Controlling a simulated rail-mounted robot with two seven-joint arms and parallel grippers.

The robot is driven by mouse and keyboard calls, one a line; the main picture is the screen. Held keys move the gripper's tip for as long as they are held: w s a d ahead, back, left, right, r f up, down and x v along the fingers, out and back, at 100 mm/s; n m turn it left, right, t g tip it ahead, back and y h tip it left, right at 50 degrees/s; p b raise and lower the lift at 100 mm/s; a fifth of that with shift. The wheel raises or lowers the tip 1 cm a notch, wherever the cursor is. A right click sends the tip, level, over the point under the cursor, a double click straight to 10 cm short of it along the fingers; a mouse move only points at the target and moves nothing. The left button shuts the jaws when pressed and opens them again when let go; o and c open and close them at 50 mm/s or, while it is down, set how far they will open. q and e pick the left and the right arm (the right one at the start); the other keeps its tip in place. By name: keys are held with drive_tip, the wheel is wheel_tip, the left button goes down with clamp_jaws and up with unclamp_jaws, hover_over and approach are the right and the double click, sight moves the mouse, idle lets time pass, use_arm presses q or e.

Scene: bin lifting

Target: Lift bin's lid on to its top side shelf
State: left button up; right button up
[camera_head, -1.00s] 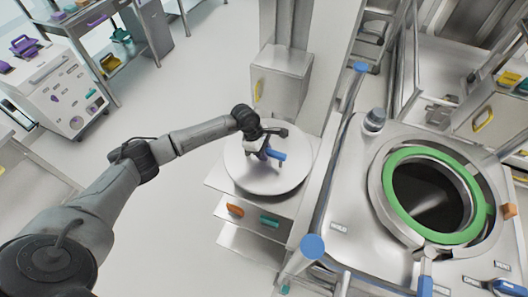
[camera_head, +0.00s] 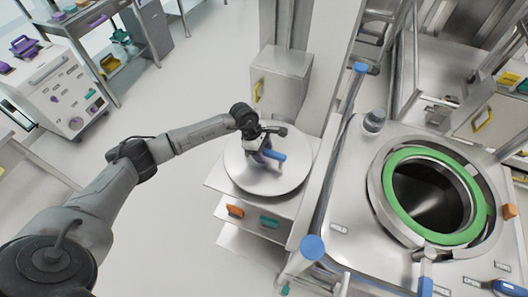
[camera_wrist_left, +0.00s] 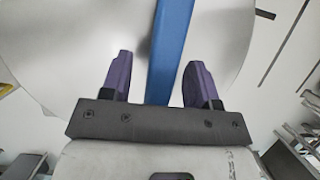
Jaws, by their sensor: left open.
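The round metal lid (camera_head: 240,174) lies flat on top of the side shelf (camera_head: 222,206), left of the bin. Its blue handle (camera_head: 273,155) stands up from the lid; it also shows in the left wrist view (camera_wrist_left: 170,45). My left gripper (camera_head: 262,160) is at the handle. In the left wrist view its purple fingers (camera_wrist_left: 155,80) are open, one on each side of the blue handle, with gaps between. The bin (camera_head: 345,205) is at the right, its round opening uncovered inside a green ring (camera_head: 402,211). My right gripper is not in view.
A blue-ended rail (camera_head: 312,247) runs between shelf and bin. A metal box with a yellow handle (camera_head: 283,85) stands behind the lid. Orange (camera_head: 235,211) and teal (camera_head: 270,221) handles are on the shelf's front. Open floor lies to the left.

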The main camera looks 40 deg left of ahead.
use_arm(q)
drive_tip(key=v, duration=1.3)
drive_tip(key=shift+b, duration=0.4)
drive_tip(key=shift+a+r, duration=0.1)
